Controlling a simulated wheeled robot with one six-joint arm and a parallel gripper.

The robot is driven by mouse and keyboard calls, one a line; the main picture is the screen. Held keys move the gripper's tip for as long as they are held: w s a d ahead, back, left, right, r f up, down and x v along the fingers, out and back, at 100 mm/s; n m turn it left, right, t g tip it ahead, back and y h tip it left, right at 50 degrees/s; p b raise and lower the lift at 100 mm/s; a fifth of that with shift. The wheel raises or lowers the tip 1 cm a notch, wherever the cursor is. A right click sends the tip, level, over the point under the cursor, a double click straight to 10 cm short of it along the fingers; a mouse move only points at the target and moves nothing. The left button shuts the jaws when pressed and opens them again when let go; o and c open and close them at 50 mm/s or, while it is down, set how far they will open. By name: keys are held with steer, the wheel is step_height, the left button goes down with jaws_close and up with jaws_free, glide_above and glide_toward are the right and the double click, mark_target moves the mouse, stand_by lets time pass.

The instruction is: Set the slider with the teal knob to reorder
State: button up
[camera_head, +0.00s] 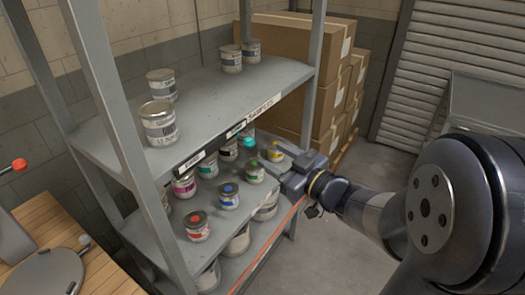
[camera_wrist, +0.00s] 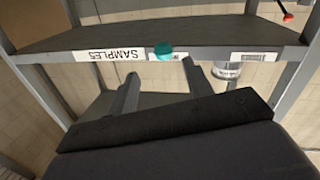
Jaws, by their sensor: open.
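The teal knob (camera_head: 247,141) sits on a dark rail (camera_head: 210,149) along the front edge of the upper shelf, near the rail's right end. In the wrist view the teal knob (camera_wrist: 163,51) overlaps a small white label beside the upside-down SAMPLES label (camera_wrist: 105,53). Another rail label (camera_wrist: 255,57) is farther right there. The small labels' words are unreadable. My gripper (camera_wrist: 161,70) is open and empty, with the knob just beyond and between its fingertips, seemingly not touching. In the head view my gripper (camera_head: 292,178) is right of the knob.
Paint cans (camera_head: 229,195) with coloured lids fill the lower shelf below the rail. Grey cans (camera_head: 159,122) stand on the upper shelf (camera_head: 215,90). Cardboard boxes (camera_head: 285,60) stand beyond. Floor on the right is clear.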

mark_target(251, 146)
steer(key=shift+v, duration=0.9)
steer(key=shift+w+a, duration=0.1)
steer(key=p+x, duration=0.1)
steer(key=x, duration=0.9)
steer(key=shift+w+a, duration=0.2)
steer(key=shift+a, duration=0.05)
steer(key=shift+s+a, duration=0.3)
steer(key=shift+s, duration=0.2)
